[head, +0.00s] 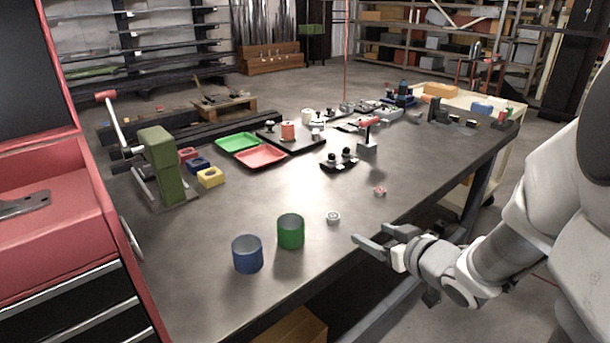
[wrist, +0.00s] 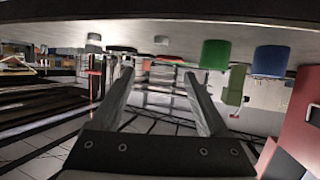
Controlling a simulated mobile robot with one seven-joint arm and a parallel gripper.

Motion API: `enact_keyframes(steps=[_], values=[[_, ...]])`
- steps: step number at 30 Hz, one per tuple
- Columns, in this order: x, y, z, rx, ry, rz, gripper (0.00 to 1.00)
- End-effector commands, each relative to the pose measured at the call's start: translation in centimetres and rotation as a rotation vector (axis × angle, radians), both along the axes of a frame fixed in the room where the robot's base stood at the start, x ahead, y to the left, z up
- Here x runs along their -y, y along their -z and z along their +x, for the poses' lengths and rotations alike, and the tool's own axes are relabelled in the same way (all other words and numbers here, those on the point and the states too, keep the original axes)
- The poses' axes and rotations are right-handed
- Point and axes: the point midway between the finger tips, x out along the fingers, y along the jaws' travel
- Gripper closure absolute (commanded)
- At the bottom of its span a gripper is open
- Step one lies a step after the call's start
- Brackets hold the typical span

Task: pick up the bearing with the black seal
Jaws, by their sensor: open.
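A small pale ring-shaped bearing (head: 333,217) lies flat on the table, right of the green cup. A second small ring-shaped part (head: 380,191) with red on it lies farther back and to the right. At this size I cannot tell a black seal on either. My gripper (head: 372,236) is open and empty at the table's near right edge, in front of both parts. In the wrist view, which is upside down, its two fingers (wrist: 158,72) are spread with nothing between them. A small pale part (wrist: 161,40), probably the pale bearing, shows beyond the fingertips.
Green (head: 291,232) and blue (head: 248,254) cups stand left of the pale bearing. A black stand with dark knobs (head: 340,161), a red tray (head: 261,157) and a green tray (head: 238,142) are farther back. A red cabinet (head: 60,190) borders the left. The table around the bearings is clear.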

Motion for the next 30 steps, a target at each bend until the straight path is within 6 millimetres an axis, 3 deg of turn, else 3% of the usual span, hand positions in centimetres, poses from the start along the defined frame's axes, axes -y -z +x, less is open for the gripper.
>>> enact_keyframes(steps=[8, 21, 30], values=[[-0.6, 1.2, 1.2, 0.000, -0.012, 0.041, 0.22], [-3.4, 4.8, 8.9, 0.003, -0.012, 0.037, 0.22], [-4.0, 5.6, 11.1, 0.003, -0.009, 0.036, 0.22]])
